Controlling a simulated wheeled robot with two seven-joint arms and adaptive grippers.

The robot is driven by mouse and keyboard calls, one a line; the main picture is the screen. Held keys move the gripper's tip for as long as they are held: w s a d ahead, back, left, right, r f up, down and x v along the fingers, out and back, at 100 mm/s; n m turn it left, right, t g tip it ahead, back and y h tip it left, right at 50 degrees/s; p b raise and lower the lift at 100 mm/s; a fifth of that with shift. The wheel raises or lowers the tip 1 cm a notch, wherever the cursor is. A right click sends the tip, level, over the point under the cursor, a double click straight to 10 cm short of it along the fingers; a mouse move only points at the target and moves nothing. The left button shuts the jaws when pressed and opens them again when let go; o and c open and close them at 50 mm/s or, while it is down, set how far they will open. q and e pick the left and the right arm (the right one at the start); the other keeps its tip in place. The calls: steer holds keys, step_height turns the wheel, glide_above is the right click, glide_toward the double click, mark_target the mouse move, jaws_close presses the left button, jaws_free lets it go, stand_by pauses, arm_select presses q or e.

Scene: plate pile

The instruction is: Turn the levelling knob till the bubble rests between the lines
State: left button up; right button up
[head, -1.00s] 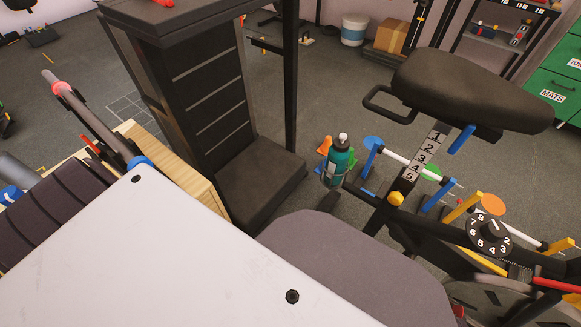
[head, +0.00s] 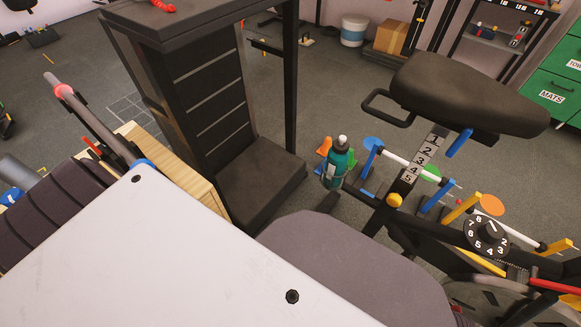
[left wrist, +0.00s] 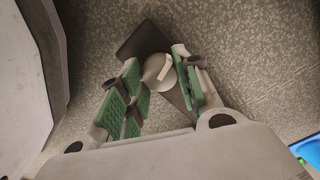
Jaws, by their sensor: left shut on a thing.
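In the left wrist view, a small round pale knob (left wrist: 158,68) with a raised bar across its face sits on a dark flat piece (left wrist: 143,40). My left gripper (left wrist: 159,62), with green ridged pads, is shut on the knob, one finger on each side. The head view does not show this gripper or the pale knob. No bubble or marking lines can be made out in either view. My right gripper is not in view.
In the head view, an exercise bike has a black seat (head: 468,92), a numbered post (head: 420,160) and a black numbered dial (head: 486,236). A teal bottle (head: 338,165) stands beside it. A dark slatted cabinet (head: 205,95) stands left of centre. A blue thing (left wrist: 309,151) edges into the wrist view.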

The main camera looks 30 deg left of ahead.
arm_select(q)
steer(key=o, duration=1)
steer(key=shift+o, duration=0.2)
steer(key=shift+r, duration=0.15)
step_height(320, 180, up, 12)
steer(key=shift+f, duration=0.2)
stand_by(1.1)
stand_by(0.5)
steer(key=shift+r, duration=0.1)
